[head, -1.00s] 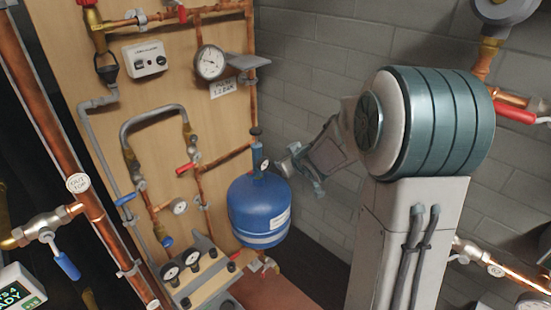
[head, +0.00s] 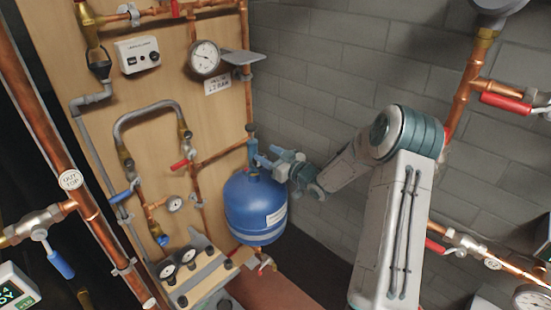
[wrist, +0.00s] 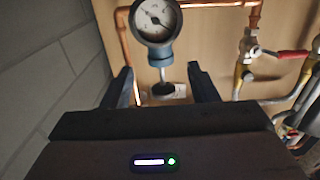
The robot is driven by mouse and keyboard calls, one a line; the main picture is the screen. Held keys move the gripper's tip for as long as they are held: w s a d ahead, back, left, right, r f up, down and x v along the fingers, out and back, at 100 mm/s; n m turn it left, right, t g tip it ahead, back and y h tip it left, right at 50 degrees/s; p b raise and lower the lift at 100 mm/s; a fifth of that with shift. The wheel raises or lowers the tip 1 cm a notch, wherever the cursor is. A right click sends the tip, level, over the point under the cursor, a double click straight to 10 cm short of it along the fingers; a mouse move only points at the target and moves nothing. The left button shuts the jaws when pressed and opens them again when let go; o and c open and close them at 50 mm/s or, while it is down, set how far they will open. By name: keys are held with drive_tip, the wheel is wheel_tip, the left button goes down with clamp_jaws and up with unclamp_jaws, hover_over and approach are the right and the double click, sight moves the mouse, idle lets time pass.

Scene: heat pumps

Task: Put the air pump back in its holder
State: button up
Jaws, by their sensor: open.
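What appears to be the air pump (head: 252,150), a slim blue-grey body with a dark top, stands upright just above the blue tank (head: 257,210). In the wrist view the pump shows as a round dial gauge (wrist: 156,20) with a thin rod and a dark handle (wrist: 165,91). My gripper (head: 262,160) reaches the pump from the right, open. In the wrist view its two fingers lie either side of the rod and handle. Contact cannot be told. A flat grey bracket (head: 243,58) juts from the board above; whether it is the holder is unclear.
The wooden board (head: 160,80) carries copper pipes, valves and a wall gauge (head: 205,57). A gauge manifold (head: 190,272) sits low in front of the board. A grey brick wall (head: 320,80) is behind, with open space before it right of the board.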

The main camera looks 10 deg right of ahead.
sight(252, 140)
drive_tip(key=b+x, duration=0.2)
drive_tip(key=x, duration=0.6)
drive_tip(key=shift+b, duration=0.3)
drive_tip(key=shift+r, duration=0.1)
clamp_jaws()
drive_tip(key=shift+w+r+p, duration=0.1)
drive_tip(key=shift+r+p, duration=0.75)
drive_tip(key=shift+r, duration=1.15)
